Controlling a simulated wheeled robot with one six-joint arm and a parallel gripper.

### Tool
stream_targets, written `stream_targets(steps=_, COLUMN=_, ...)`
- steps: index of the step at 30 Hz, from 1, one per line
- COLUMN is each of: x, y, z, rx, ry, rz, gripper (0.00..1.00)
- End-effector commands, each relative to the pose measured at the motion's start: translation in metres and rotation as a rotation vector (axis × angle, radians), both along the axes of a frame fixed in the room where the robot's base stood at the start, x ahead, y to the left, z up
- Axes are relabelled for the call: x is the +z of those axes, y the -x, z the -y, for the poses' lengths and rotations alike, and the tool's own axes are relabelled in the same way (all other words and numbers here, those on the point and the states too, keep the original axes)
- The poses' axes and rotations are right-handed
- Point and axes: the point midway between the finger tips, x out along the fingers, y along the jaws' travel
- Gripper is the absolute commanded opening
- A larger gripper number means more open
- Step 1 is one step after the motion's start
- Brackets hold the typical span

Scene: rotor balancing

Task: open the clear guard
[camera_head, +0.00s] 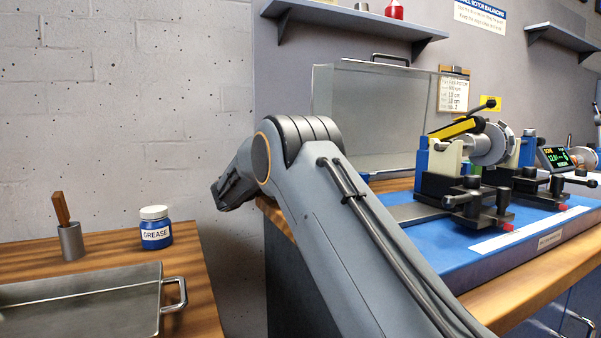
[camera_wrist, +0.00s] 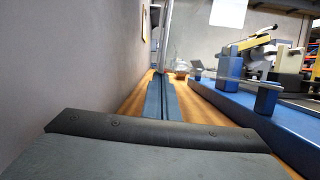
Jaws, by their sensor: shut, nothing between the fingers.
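The clear guard (camera_head: 372,115) is a see-through panel with pale edges. In the head view it stands upright behind the rotor rig, raised clear of the rotor (camera_head: 490,145), with a dark bar handle (camera_head: 390,59) along its top edge. In the wrist view a thin upright pale edge (camera_wrist: 166,38) ahead may be the guard seen edge-on; I cannot be sure. My gripper (camera_wrist: 162,82) is shut and empty, its two fingers side by side. In the head view my arm's end lies left of the guard, apart from it, and the fingertips are not clear there.
The rotor rig stands on a blue base (camera_head: 440,246) on the wooden bench, with a small display (camera_head: 556,158) at right. A shelf (camera_head: 355,18) hangs above the guard. At left, a second table holds a metal tray (camera_head: 85,300), a grease jar (camera_head: 155,228) and a metal cup (camera_head: 71,242).

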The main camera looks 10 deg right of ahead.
Motion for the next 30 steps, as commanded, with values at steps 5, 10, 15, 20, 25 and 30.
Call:
stream_targets(steps=5, x=0.001, y=-0.001, z=0.003, rx=0.000, ry=0.000, rz=0.000, gripper=0.00)
stream_targets(steps=10, x=0.001, y=0.000, z=0.003, rx=0.000, ry=0.000, rz=-0.001, gripper=0.00)
stream_targets(steps=15, x=0.003, y=0.000, z=0.003, rx=0.000, ry=0.000, rz=-0.001, gripper=0.00)
stream_targets(steps=20, x=0.015, y=0.001, z=0.003, rx=0.000, ry=0.001, rz=0.000, gripper=0.00)
stream_targets(steps=25, x=0.035, y=0.002, z=0.004, rx=-0.001, ry=0.001, rz=0.001, gripper=0.00)
stream_targets(steps=30, x=0.054, y=0.006, z=0.004, rx=0.000, ry=0.002, rz=0.001, gripper=0.00)
